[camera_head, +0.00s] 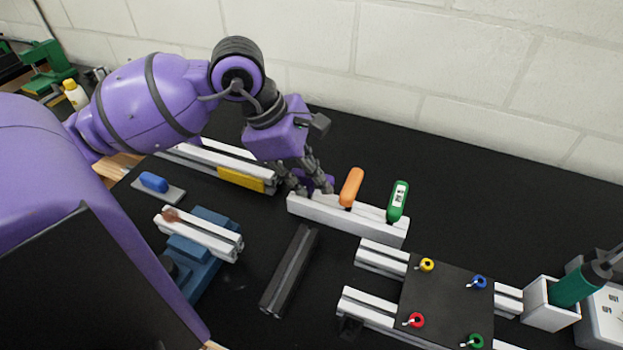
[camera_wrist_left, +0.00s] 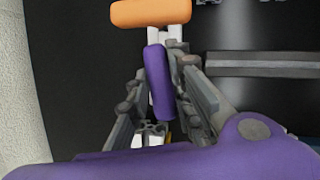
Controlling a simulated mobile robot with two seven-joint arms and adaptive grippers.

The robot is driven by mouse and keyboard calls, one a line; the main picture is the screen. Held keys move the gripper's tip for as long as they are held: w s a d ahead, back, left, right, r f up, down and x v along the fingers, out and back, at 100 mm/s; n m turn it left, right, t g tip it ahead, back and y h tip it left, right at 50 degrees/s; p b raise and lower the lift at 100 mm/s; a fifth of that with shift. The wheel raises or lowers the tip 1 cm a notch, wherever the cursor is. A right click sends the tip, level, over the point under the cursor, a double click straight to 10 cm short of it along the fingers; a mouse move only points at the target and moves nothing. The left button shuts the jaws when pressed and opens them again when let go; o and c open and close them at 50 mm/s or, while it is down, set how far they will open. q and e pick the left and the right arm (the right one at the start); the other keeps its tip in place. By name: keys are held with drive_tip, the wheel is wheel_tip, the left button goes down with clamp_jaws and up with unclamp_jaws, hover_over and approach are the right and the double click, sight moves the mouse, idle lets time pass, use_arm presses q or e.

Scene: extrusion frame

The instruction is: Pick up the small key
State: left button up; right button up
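Three keys with coloured handles stand along a white extrusion bar (camera_head: 345,218). The orange handle (camera_head: 351,187) and green handle (camera_head: 398,201) are upright; only part of the purple handle (camera_head: 319,184) shows among my left fingers. I cannot tell which key is the small one. My left gripper (camera_head: 307,187) is down at the bar's left end. In the left wrist view its fingers (camera_wrist_left: 157,82) lie close on both sides of the purple handle (camera_wrist_left: 158,92); whether both touch it is unclear. The orange handle (camera_wrist_left: 151,12) is just beyond. My right gripper is not in view.
A dark bar (camera_head: 290,268) lies in front of the key bar. A black plate (camera_head: 446,304) with coloured rings is at right, beside a white holder (camera_head: 548,306) with a green-handled tool. A blue vise (camera_head: 190,255) and a blue-handled block (camera_head: 155,183) are at left. The wall is behind.

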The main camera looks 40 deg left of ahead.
use_arm(q)
clamp_jaws()
drive_tip(key=shift+r, duration=0.55)
wheel_tip(320, 180, up, 6)
drive_tip(key=p, duration=0.2)
drive_tip(key=shift+r+p, duration=0.2)
drive_tip(key=shift+p, duration=0.2)
drive_tip(key=shift+s+a+p, duration=0.6)
drive_tip(key=shift+s+a, duration=0.4)
drive_tip(key=s+a+p, duration=0.3)
drive_tip(key=s+a, duration=0.7)
drive_tip(key=a, duration=0.1)
drive_tip(key=shift+s+f, duration=0.25)
drive_tip(key=shift+s, duration=0.05)
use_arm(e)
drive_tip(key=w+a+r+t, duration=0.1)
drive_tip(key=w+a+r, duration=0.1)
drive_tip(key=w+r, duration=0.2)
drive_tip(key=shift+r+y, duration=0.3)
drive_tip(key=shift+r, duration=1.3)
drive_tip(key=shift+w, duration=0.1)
